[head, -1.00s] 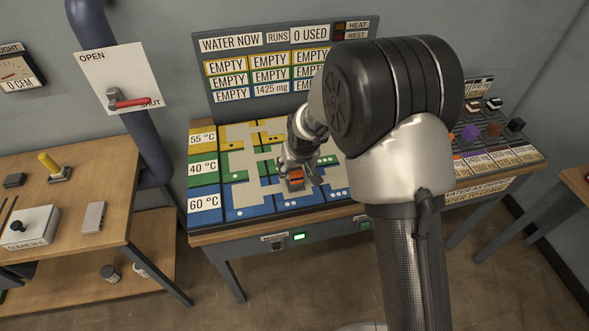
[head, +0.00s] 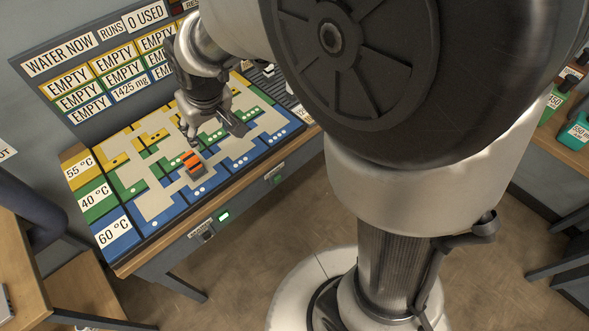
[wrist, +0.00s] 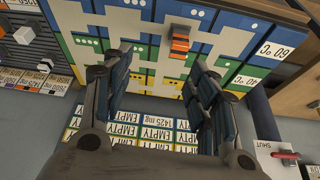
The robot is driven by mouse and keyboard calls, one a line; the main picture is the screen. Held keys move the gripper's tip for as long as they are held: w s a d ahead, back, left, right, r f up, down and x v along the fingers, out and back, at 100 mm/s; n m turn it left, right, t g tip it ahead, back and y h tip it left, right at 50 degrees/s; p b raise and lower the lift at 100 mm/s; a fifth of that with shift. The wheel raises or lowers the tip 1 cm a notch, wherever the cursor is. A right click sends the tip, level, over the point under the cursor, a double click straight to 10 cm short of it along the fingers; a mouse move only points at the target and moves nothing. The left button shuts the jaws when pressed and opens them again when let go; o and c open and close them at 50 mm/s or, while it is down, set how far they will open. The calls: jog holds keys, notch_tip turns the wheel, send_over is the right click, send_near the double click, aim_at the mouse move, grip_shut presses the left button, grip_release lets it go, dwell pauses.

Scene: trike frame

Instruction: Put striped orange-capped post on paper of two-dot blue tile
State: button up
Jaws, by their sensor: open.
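The board has yellow, green and blue rows with beige paper patches, on a table (head: 190,215). A sign panel (head: 105,70) reading WATER NOW and EMPTY stands behind it. In the wrist view, a dark rack (wrist: 35,50) with small blocks is at the left.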

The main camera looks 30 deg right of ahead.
jog(key=s+d+r, duration=0.2)
jog(key=s+d, duration=0.1)
jog(key=s, duration=0.5)
jog(key=s+d+r+m, duration=0.1)
jog(key=s+d+r, duration=0.2)
jog(key=s, duration=0.5)
jog(key=s+d+r+m+h, duration=0.1)
jog(key=s+d+r, duration=0.1)
jog(key=s, duration=0.6)
jog(key=shift+d+r, duration=0.3)
jog(key=shift+d, duration=0.35)
jog(key=shift+s, duration=0.1)
